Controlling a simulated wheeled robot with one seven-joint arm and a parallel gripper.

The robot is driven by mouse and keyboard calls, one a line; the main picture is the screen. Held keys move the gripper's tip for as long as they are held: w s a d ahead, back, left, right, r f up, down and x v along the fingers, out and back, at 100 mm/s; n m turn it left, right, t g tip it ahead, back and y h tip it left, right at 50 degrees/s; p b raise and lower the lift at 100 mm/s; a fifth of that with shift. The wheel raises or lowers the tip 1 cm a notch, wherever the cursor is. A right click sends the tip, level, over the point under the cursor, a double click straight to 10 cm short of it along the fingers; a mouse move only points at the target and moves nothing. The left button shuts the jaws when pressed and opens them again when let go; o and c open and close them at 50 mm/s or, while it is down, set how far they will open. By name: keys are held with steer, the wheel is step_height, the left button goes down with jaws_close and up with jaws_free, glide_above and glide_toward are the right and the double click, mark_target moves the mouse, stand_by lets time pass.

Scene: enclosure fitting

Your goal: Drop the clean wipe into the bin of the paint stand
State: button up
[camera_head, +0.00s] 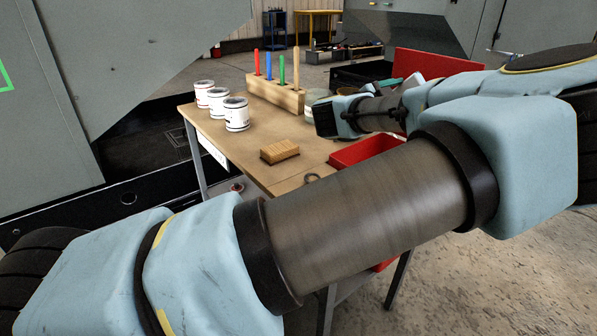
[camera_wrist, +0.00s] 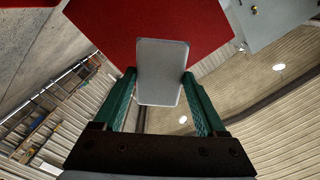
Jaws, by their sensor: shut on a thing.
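In the wrist view my gripper (camera_wrist: 160,92) has its two green fingers on either side of a pale grey-white rectangular piece, the wipe (camera_wrist: 162,60), and is shut on it. The paint stand (camera_head: 225,140) is a brown-topped table. A red open bin (camera_head: 362,150) is at its right side, partly covered by my arm.
Several white paint cans (camera_head: 236,115) stand at the table's left, with a wooden rack (camera_head: 275,95) of coloured sticks behind. A wooden block (camera_head: 280,151) lies near the front. A red panel (camera_head: 430,64) stands behind my arm; a red surface also fills the wrist view's top (camera_wrist: 100,20).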

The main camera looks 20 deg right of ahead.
step_height(320, 180, down, 3)
steer(key=shift+b, duration=0.85)
steer(key=o, duration=1.1)
steer(key=shift+o, duration=0.2)
steer(key=v, duration=1)
steer(key=shift+a+b, duration=0.3)
steer(key=shift+a, duration=0.1)
